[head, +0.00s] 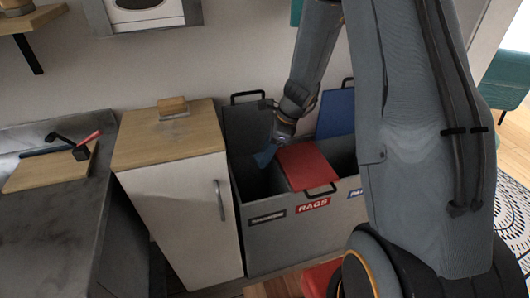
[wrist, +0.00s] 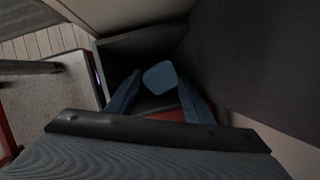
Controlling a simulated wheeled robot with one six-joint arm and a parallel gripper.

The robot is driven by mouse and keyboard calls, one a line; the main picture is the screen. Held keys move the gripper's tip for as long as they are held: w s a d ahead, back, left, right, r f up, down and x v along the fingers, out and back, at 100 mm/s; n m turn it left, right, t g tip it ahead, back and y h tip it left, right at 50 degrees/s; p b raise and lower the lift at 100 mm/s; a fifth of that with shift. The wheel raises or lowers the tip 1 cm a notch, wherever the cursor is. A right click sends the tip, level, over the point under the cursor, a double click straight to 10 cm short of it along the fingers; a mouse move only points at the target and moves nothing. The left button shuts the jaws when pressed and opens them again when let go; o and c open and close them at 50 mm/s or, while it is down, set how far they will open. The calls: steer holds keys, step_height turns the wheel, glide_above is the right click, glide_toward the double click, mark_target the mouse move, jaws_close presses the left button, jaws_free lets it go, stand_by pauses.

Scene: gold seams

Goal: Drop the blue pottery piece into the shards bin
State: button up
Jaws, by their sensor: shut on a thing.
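The blue pottery piece (head: 264,157) is held at the end of my gripper (head: 275,146), over the open left compartment of the grey bin (head: 265,232). That compartment's label is too blurred to read for sure. Its grey lid (head: 246,118) stands raised against the wall. In the wrist view, the blue piece (wrist: 160,77) sits between the two fingertips of my gripper (wrist: 159,82), with the dark compartment behind it. My gripper is shut on the piece.
The middle compartment, marked RAGS, has its red lid (head: 304,165) down, close to the right of my gripper. The right compartment's blue lid (head: 336,112) is raised. A white cabinet (head: 180,215) with a wooden top stands left of the bin.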

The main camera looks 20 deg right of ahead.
steer(key=shift+f+b, duration=0.95)
steer(key=shift+f, duration=0.35)
steer(key=o, duration=1.1)
steer(key=shift+o, duration=0.2)
steer(key=shift+r, duration=0.1)
steer(key=v, duration=0.7)
steer(key=shift+d+r+p, duration=0.2)
steer(key=shift+r+p, duration=0.1)
steer(key=shift+p, duration=0.15)
steer(key=shift+s, duration=0.1)
